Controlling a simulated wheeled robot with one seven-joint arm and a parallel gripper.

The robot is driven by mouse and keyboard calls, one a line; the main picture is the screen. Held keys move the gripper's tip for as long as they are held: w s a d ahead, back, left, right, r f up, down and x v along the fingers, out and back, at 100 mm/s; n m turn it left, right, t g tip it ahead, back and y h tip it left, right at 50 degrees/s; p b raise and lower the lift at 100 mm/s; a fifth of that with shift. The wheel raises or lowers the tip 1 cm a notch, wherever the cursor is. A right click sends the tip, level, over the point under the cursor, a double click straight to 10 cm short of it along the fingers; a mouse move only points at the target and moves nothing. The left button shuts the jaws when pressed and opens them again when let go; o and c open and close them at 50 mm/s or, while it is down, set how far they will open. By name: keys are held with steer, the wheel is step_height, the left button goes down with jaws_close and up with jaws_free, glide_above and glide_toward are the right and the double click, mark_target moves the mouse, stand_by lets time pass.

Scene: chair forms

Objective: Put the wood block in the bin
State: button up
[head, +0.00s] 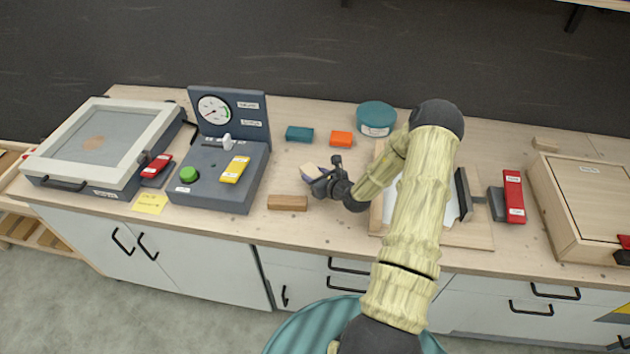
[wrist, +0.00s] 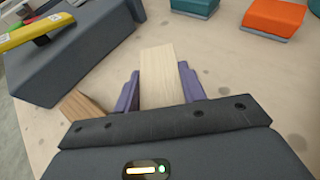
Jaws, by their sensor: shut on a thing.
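My gripper (head: 316,177) is above the counter's middle, left of my forearm. Its purple fingers are shut on a pale wood block (wrist: 168,72), one finger on each side in the wrist view. The held block (head: 310,170) is small and partly hidden by the gripper in the head view. A second, browner wood block (head: 287,203) lies flat near the counter's front edge, left of and in front of the gripper. It also shows in the wrist view (wrist: 80,106), left of the fingers. I cannot make out a bin for certain.
A grey gauge console (head: 215,195) stands left of the gripper. Teal (head: 299,133) and orange (head: 341,139) blocks and a round teal tub (head: 376,116) lie behind. A clamp board (head: 478,238) is to the right, partly behind my arm. A wooden box (head: 580,205) stands far right.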

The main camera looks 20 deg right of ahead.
steer(key=shift+f, duration=1.4)
steer(key=shift+f, duration=0.15)
steer(key=o, duration=1)
steer(key=b+v, duration=0.1)
steer(key=v, duration=1.1)
steer(key=shift+r, duration=0.25)
